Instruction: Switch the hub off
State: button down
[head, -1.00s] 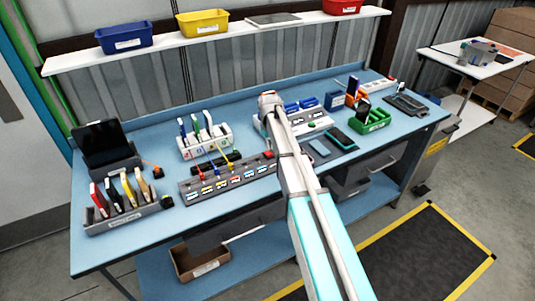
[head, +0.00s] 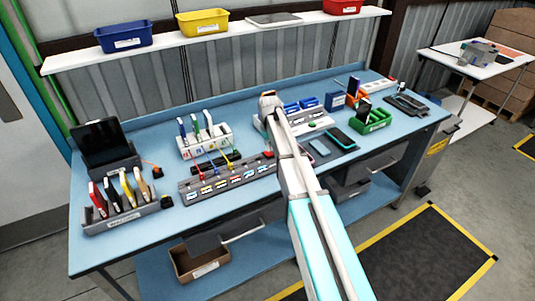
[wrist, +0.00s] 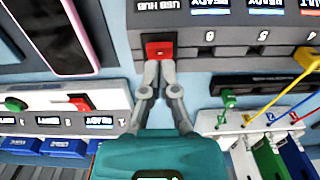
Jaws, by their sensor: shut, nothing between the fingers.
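The USB hub (head: 228,182) is a long dark grey bar on the blue bench, with a row of coloured labels. In the wrist view the hub (wrist: 225,45) appears upside down, with "USB HUB" lettering, numbered slots and "READY" labels. Its red switch (wrist: 159,50) sits at the end by the lettering. My gripper (wrist: 158,70) is shut and empty, its fingertips right at the lower edge of the red switch; I cannot tell whether they touch it or press it.
A white unit with a green and a red button (wrist: 80,103) lies beside the fingers. A rack of upright devices with cables (wrist: 265,130) is on the other side. Phones (head: 320,148) lie right of my arm. A tablet stand (head: 104,148) is at the bench's left.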

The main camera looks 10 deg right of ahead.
aim_at(269, 154)
jog(key=shift+f+b, duration=0.95)
jog(key=shift+f, duration=0.05)
dwell(0.8)
jog(key=shift+r, duration=0.15)
jog(key=shift+r+p, duration=3.45)
jog(key=shift+p, duration=0.1)
jog(key=s+f+m+b, duration=0.1)
jog(key=s+m, duration=0.2)
jog(key=s, duration=2.6)
jog(key=shift+f+m, duration=0.25)
jog(key=shift+m, duration=0.05)
